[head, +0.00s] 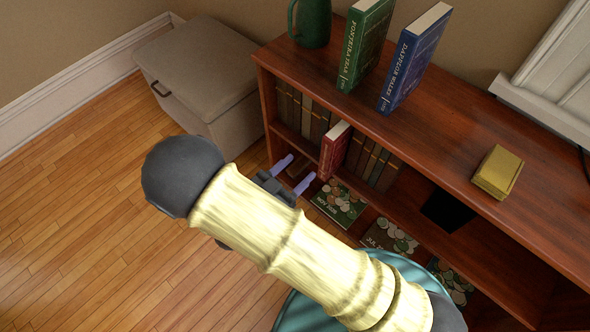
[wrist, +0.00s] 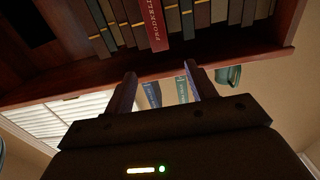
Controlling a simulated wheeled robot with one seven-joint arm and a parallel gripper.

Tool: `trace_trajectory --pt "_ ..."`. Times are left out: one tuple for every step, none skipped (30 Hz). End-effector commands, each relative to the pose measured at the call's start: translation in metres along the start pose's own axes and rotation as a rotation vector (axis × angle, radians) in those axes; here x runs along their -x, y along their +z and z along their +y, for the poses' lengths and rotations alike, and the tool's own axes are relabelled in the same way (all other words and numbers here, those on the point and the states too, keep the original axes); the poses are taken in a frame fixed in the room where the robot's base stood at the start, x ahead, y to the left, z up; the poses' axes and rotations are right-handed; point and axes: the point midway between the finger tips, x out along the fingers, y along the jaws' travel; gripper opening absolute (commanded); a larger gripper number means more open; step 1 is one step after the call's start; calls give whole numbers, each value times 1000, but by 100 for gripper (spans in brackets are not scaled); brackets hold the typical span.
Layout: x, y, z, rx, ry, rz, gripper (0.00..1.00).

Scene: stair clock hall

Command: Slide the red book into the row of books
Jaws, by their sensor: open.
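The red book (head: 333,150) stands upright in the row of dark books (head: 372,162) on the shelf under the cabinet top. Its spine sticks out further than its neighbours. In the wrist view the red book (wrist: 154,24) shows between brown and grey books (wrist: 205,15). My gripper (head: 294,172) is open and empty, just in front of the red book's spine and apart from it. In the wrist view the fingers of my gripper (wrist: 160,76) are spread, with the red spine beyond the gap. The back of the red book is hidden in the row.
A green book (head: 364,45), a blue book (head: 413,58), a green mug (head: 311,22) and a yellow box (head: 497,172) stand on the cabinet top (head: 440,125). Magazines (head: 339,201) lie on the lower shelf. A grey storage box (head: 205,75) is left of the cabinet. The floor at left is clear.

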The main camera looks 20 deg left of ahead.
Motion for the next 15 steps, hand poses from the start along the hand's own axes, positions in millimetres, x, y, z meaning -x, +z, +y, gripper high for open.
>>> trace_trajectory --pt "0 0 0 0 0 0 56" --pt "0 0 0 0 0 0 56" --pt "0 0 0 0 0 0 56" --pt "0 0 0 0 0 0 56" --pt "0 0 0 0 0 0 54" --pt "0 0 0 0 0 0 46" --pt "0 0 0 3 0 0 40" --pt "0 1 0 7 0 0 35" --pt "-1 2 0 18 0 0 27" --pt "-1 3 0 29 0 0 21" --pt "-1 5 0 45 0 0 15" --pt "-2 7 0 72 0 0 7" --pt "-3 10 0 97 0 0 1" --pt "-4 12 0 127 0 0 0" --pt "-5 16 0 171 1 -1 0"
